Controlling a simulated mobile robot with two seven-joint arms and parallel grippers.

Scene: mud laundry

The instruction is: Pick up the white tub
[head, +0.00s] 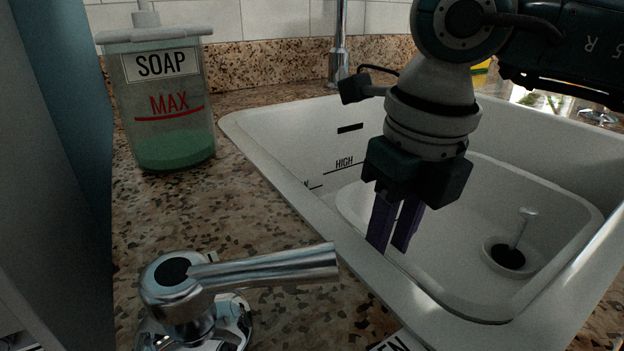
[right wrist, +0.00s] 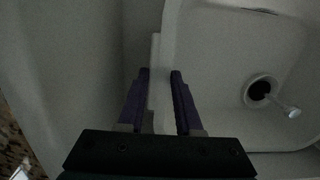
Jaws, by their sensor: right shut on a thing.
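The white tub (head: 465,285) sits inside the white sink (head: 260,140), with a rounded rim and a drain hole with a plug (head: 522,228) in its floor. My right gripper (head: 390,248) reaches down from above at the tub's left side, its purple fingers pointing down. In the right wrist view the right gripper (right wrist: 161,75) has one finger on each side of the tub's wall (right wrist: 157,105) and is shut on it. The tub's interior (right wrist: 212,65) lies to the right there. The fingertips are partly hidden in the head view. My left gripper is not in view.
A soap dispenser (head: 165,110) with green liquid stands on the speckled counter (head: 270,205) at the back left. A chrome lever tap (head: 200,290) stands in the front left, close to the sink edge. A chrome pipe (head: 339,50) rises behind the sink.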

